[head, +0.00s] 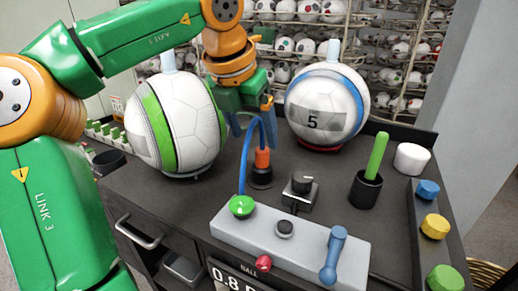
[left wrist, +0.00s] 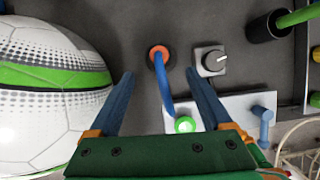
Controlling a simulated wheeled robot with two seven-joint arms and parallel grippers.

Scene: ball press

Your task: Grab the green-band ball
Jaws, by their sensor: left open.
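The green-band ball (head: 205,115), white with a green band, sits on a low stand on the left of the dark worktop in the head view. It has a pale blue stub on top. My left gripper (head: 252,112) is open and empty to the right of this ball, apart from it. In the left wrist view, the ball (left wrist: 45,45) fills the left side, outside the spread fingers (left wrist: 159,75). The worktop, a blue hose and an orange-topped post lie between and beyond the fingers. My right gripper is not in view.
A blue-band ball (head: 325,105) marked 5 stands right of my gripper. The blue hose (head: 244,165) arches by the orange post (head: 262,158). In front is a grey control panel (head: 300,245) with a green button and blue lever. A black cup (head: 366,190) holds a green stick.

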